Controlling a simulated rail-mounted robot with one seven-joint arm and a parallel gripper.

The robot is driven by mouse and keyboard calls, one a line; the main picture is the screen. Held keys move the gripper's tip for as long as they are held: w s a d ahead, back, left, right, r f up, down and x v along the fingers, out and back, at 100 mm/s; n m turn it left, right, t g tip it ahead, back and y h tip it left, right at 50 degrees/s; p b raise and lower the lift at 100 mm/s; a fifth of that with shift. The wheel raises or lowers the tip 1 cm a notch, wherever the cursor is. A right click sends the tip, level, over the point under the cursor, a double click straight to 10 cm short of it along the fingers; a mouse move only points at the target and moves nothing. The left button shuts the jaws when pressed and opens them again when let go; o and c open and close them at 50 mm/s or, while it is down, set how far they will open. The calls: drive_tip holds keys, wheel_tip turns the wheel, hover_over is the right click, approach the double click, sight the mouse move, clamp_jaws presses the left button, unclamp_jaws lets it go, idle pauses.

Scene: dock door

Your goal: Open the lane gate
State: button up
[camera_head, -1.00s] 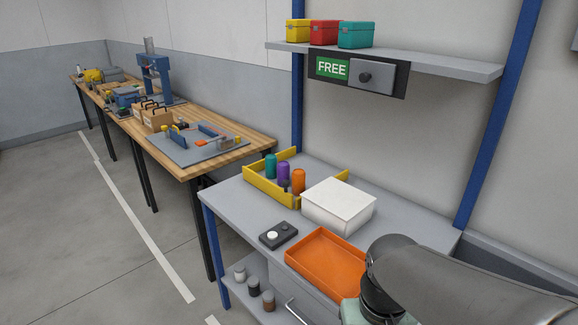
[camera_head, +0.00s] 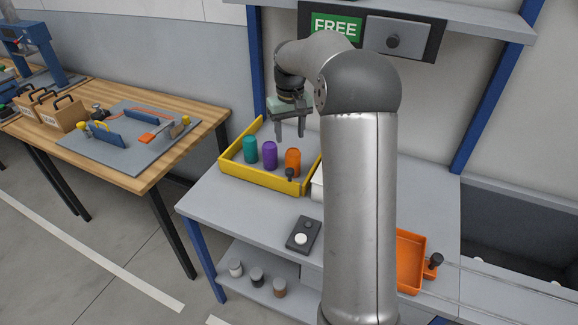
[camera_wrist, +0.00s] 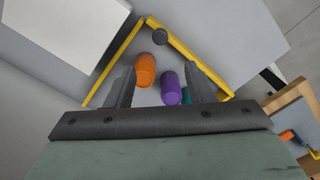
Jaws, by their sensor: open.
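A yellow-edged lane (camera_head: 240,177) on the grey bench holds a teal cylinder (camera_head: 250,149), a purple cylinder (camera_head: 269,155) and an orange cylinder (camera_head: 293,161). A black knob (camera_head: 290,174) stands at its front yellow bar, close to the orange cylinder; which part is the gate I cannot tell for certain. My gripper (camera_head: 290,135) is open and empty, pointing down above the lane's back part. In the wrist view, my gripper (camera_wrist: 161,68) has the orange cylinder (camera_wrist: 146,70) and purple cylinder (camera_wrist: 170,87) between its fingers in the picture, and the knob (camera_wrist: 160,36) beyond them.
A white box (camera_wrist: 75,28) sits beside the lane, mostly hidden by my arm in the head view. A black button box (camera_head: 303,235) and an orange tray (camera_head: 410,262) are on the bench. A green FREE sign (camera_head: 336,27) hangs under the shelf above.

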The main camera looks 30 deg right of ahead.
sight(290, 170)
wheel_tip(290, 170, down, 14)
drive_tip(key=shift+r+p, duration=0.15)
drive_tip(key=shift+p, duration=0.7)
drive_tip(key=shift+c, duration=0.3)
clamp_jaws()
